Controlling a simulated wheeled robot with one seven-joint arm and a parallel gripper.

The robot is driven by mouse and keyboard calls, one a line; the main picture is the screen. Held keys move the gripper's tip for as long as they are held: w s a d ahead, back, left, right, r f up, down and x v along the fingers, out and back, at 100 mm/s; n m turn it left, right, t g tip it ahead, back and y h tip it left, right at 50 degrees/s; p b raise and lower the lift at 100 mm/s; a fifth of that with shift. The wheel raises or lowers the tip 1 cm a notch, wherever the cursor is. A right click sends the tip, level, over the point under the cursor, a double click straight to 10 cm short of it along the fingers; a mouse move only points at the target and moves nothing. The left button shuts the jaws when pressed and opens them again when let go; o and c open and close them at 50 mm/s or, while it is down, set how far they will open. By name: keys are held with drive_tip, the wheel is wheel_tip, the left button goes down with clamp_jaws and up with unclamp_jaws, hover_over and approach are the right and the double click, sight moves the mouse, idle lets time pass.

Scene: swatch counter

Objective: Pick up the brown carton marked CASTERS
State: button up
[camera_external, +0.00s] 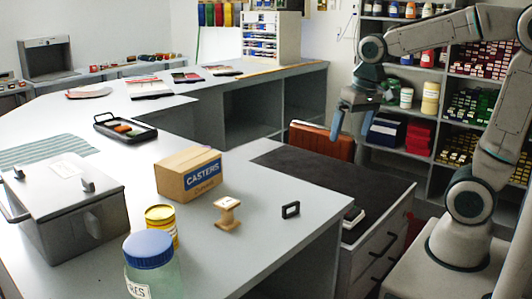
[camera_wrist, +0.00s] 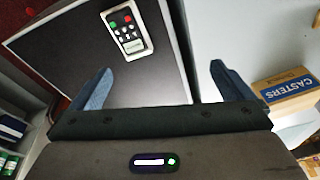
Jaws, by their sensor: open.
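The brown carton marked CASTERS (camera_external: 188,174) stands on the grey counter in the external view, with a blue label on its side. It also shows at the right edge of the wrist view (camera_wrist: 287,90), partly cut off. My gripper (camera_external: 350,122) hangs in the air to the right of the carton, over the drawer side of the counter. In the wrist view my gripper (camera_wrist: 160,85) has its two blue fingers spread apart with nothing between them. The carton lies outside the fingers, to the right.
Near the carton are a wooden spool (camera_external: 227,213), a yellow-lidded jar (camera_external: 161,228), a blue-lidded jar (camera_external: 150,262), a black handle-like piece (camera_external: 290,210) and a grey lidded box (camera_external: 70,205). A remote (camera_wrist: 127,31) lies below my gripper.

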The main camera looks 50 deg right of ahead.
drive_tip(key=w+a+r+m+p, duration=0.1)
drive_tip(key=w+a+r+m, duration=0.15)
drive_tip(key=w, duration=0.25)
drive_tip(key=w+a+r+m+p, duration=0.1)
drive_tip(key=w+a+r, duration=0.15)
drive_tip(key=w, duration=0.35)
drive_tip(key=m+g+p, duration=0.3)
drive_tip(key=m+p, duration=0.3)
drive_tip(key=m, duration=0.4)
hover_over(187, 157)
wheel_tip(187, 157, down, 2)
drive_tip(key=shift+s+f, duration=0.15)
drive_tip(key=shift+f, duration=0.15)
wheel_tip(187, 157, down, 8)
drive_tip(key=shift+f+b, duration=0.2)
drive_tip(key=shift+b, duration=0.7)
drive_tip(key=shift+s+f+p, duration=0.15)
drive_tip(key=shift+f+p, duration=0.45)
drive_tip(key=shift+f, duration=2.05)
drive_tip(key=c, duration=0.9)
drive_tip(key=shift+r, duration=0.1)
drive_tip(key=shift+c, duration=0.2)
